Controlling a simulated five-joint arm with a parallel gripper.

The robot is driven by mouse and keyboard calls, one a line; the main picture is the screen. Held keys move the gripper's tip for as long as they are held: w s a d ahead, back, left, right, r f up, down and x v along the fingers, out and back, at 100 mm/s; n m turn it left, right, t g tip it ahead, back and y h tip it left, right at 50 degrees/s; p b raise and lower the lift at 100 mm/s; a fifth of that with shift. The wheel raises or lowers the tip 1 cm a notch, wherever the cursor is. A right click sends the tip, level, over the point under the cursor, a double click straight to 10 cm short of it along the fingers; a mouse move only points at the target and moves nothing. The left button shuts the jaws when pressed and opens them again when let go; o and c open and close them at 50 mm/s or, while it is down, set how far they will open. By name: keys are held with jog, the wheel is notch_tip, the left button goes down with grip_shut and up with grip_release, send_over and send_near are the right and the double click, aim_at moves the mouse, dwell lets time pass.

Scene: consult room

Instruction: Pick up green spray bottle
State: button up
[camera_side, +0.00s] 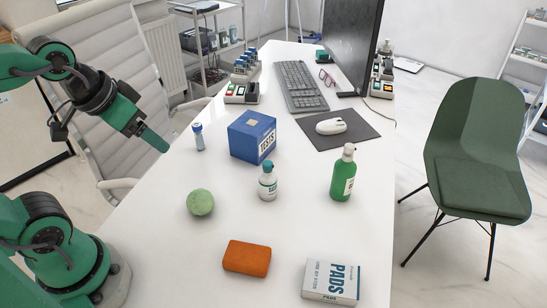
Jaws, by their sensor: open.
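The green spray bottle (343,174) stands upright on the white table, right of the middle, with a white label and a pale top. A smaller white bottle with a teal cap (267,181) stands to its left. My gripper (155,141) is at the left, raised and pointing down to the right, well apart from the green bottle. Nothing is seen in it, and the gap between its fingers is hard to make out from this side.
On the white table (215,255) are a blue box (252,137), a small vial (198,136), a green ball (200,202), an orange block (246,258) and a pads box (332,281). A mouse (331,126), keyboard (300,86) and monitor (350,40) are behind. Bare tabletop surrounds the green bottle.

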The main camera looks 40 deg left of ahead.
jog(key=shift+w+r, duration=0.1)
jog(key=w+d+r+g, duration=0.1)
jog(key=w+d+r, duration=0.1)
jog(key=w, duration=0.3)
jog(key=w+d+r, duration=0.2)
jog(key=w+r, duration=0.1)
jog(key=w, duration=0.2)
jog(key=g, duration=0.4)
send_over(348, 154)
jog(key=shift+m, duration=0.4)
jog(key=f, duration=1.3)
jog(key=shift+s+a+f, duration=0.1)
jog(key=shift+s+f, duration=0.1)
jog(key=shift+f, duration=0.1)
jog(key=shift+w+d+f, duration=0.1)
jog(key=shift+d+f, duration=0.1)
jog(key=shift+w+a+f, duration=0.1)
jog(key=shift+f, duration=3.85)
